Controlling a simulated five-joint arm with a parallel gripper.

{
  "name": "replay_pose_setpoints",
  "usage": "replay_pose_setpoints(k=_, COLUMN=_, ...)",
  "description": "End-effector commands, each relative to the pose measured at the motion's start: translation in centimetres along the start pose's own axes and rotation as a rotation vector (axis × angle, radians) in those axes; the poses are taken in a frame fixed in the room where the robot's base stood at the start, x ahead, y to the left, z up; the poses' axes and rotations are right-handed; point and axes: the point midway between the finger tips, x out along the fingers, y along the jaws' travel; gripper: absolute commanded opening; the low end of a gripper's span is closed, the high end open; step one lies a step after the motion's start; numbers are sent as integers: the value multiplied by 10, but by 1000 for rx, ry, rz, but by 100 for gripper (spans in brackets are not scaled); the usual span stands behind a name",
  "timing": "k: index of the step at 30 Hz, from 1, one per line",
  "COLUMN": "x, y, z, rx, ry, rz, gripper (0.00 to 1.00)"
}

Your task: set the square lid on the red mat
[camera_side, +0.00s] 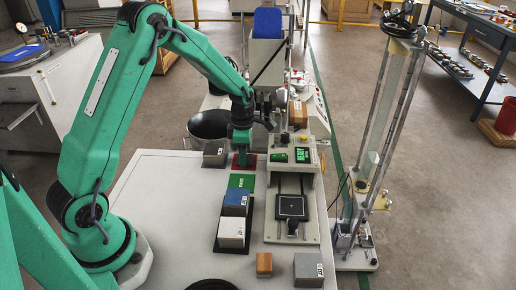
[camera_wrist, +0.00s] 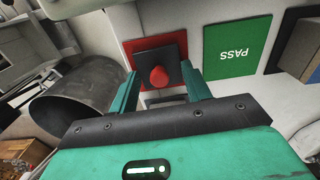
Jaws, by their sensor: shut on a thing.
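The square lid (camera_wrist: 145,60) is a dark plate with a red knob. In the wrist view it lies between the two fingers of my gripper (camera_wrist: 160,88), which is shut on it. The red mat (camera_wrist: 180,42) shows around and behind the lid, so the lid overlaps it in that view. I cannot tell whether the lid touches the mat. In the side view my gripper (camera_side: 243,160) points down at the red mat (camera_side: 253,162), and the lid is hard to make out there.
A grey block (camera_side: 215,153) stands just left of the red mat. A testing machine (camera_side: 312,215) stands to the right, and a large pot (camera_side: 205,127) behind left.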

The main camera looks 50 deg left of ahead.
Motion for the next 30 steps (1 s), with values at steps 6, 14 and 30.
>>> replay_pose_setpoints(k=6, x=0, y=0, z=0, rx=0, ry=0, rz=0, gripper=27)
replay_pose_setpoints(k=14, x=1, y=0, z=0, rx=0, ry=0, rz=0, gripper=27)
replay_pose_setpoints(k=30, x=5, y=0, z=0, rx=0, ry=0, rz=0, gripper=64)
